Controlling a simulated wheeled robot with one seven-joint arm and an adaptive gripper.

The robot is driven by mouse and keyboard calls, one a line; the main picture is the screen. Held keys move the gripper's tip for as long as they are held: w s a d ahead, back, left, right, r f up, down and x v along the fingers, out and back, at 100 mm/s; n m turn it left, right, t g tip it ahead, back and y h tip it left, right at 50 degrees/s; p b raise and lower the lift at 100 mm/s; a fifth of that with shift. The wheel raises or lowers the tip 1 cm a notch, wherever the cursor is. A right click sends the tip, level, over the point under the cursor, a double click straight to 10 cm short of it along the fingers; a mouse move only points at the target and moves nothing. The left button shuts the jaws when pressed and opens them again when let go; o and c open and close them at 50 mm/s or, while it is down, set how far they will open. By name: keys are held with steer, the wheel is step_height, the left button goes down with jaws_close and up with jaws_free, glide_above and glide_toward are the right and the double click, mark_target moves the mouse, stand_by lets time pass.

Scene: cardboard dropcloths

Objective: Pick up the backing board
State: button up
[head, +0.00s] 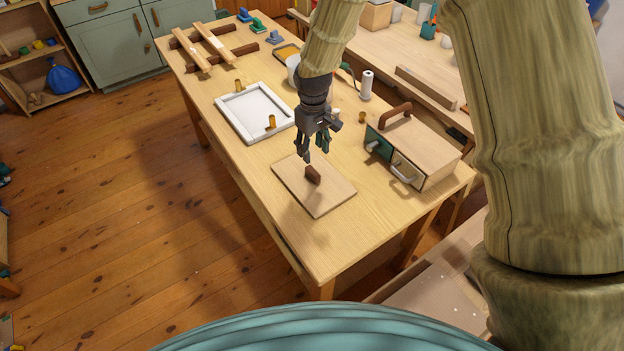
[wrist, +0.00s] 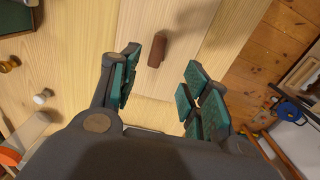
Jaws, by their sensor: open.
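The backing board (head: 318,198) is a flat, light wooden rectangle lying on the wooden table, with a dark brown block-shaped handle (head: 312,175) standing on it. In the wrist view the brown handle (wrist: 157,49) shows ahead of the fingertips, on the pale board (wrist: 185,22). My gripper (head: 313,158) is open and empty above the board, its dark fingers with green pads pointing down near the handle. In the wrist view the fingers (wrist: 158,78) are spread to either side, and the handle lies beyond the gap, nearer the left finger. I see no contact.
A white frame (head: 238,130) with amber pegs (head: 271,122) lies behind the board to the left. A wooden box (head: 420,150) with drawers and a brown handle stands to the right. The table's front left edge (head: 262,222) is close to the board.

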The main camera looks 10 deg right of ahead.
steer(key=p, duration=0.1)
glide_above(313, 171)
steer(key=shift+s+f, duration=0.15)
steer(key=shift+f, duration=2.65)
steer(key=shift+w+f+p, duration=0.2)
steer(key=shift+f+p, duration=1.35)
steer(key=shift+f, duration=1.45)
jaws_close()
